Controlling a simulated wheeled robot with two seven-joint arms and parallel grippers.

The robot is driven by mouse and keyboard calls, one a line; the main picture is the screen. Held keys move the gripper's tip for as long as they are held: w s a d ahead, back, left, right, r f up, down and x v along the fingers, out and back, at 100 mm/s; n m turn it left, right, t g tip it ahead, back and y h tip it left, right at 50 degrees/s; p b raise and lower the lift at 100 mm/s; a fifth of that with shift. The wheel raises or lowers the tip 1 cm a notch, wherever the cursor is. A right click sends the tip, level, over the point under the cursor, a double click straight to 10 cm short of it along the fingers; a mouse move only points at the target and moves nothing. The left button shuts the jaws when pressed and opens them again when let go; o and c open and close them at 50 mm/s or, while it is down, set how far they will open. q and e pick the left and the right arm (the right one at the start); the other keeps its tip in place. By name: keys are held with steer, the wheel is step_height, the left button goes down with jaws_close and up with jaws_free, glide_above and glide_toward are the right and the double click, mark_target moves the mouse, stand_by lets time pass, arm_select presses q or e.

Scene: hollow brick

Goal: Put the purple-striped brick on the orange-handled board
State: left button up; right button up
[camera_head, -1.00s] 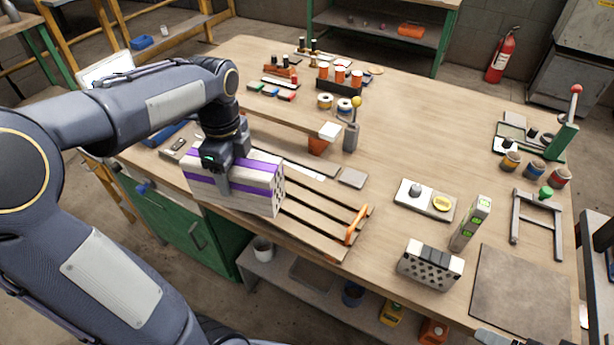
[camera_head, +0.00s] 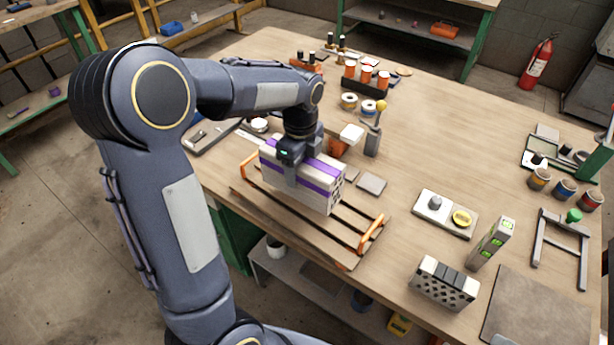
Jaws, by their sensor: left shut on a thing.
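The purple-striped brick (camera_head: 318,187) is a pale hollow block with purple bands and holes in its end face. My left gripper (camera_head: 292,178) is shut on it from above, fingers along its sides. The brick is level and lies over the left and middle part of the orange-handled board (camera_head: 345,245), a slatted wooden board at the table's front edge. Its orange handles show at the left end and the right end (camera_head: 370,234). I cannot tell whether the brick touches the slats. My right gripper is not in view.
A grey perforated block (camera_head: 443,284), a level with green vials (camera_head: 490,243) and a tray with a yellow ring (camera_head: 445,213) stand right of the board. Behind the brick are a grey plate (camera_head: 371,184) and a yellow-knobbed stand (camera_head: 374,135). The table's middle is clear.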

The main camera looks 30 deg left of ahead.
arm_select(q)
steer(key=shift+w+d+f, duration=0.4)
steer(key=shift+w+f, duration=0.15)
steer(key=shift+f, duration=0.2)
steer(key=shift+w+f, duration=0.1)
steer(key=shift+f, duration=1.5)
steer(key=shift+f, duration=0.15)
steer(key=o, duration=1.6)
steer(key=shift+o, duration=0.2)
